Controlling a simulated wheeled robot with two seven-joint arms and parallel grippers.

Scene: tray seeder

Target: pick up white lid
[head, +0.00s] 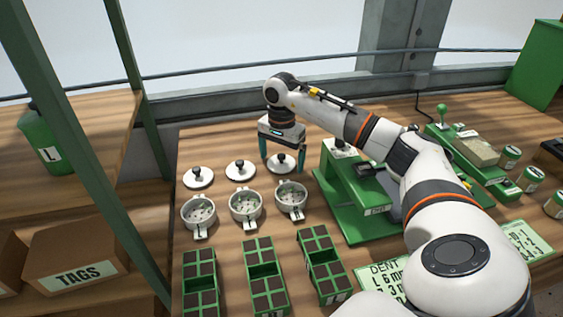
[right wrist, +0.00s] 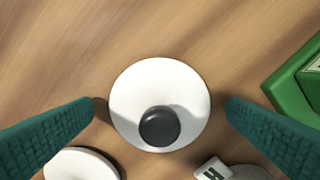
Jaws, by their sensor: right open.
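Three white lids with black knobs lie in a row on the wooden table: a left lid (head: 198,181), a middle lid (head: 240,173) and a right lid (head: 279,169). My right gripper (head: 283,164) is open above the right lid, with one finger on each side of it. In the right wrist view, this white lid (right wrist: 135,93) lies between the two teal fingers, apart from both, and its black knob (right wrist: 160,126) sits below the picture's centre. Part of another lid (right wrist: 80,166) shows at the lower left. My left gripper is not in view.
Three cups with small pieces, such as the right cup (head: 291,194), stand in front of the lids. Green planting trays (head: 263,268) lie nearer. A green stand (head: 345,190) is close to the right of my gripper. Bare table lies behind the lids.

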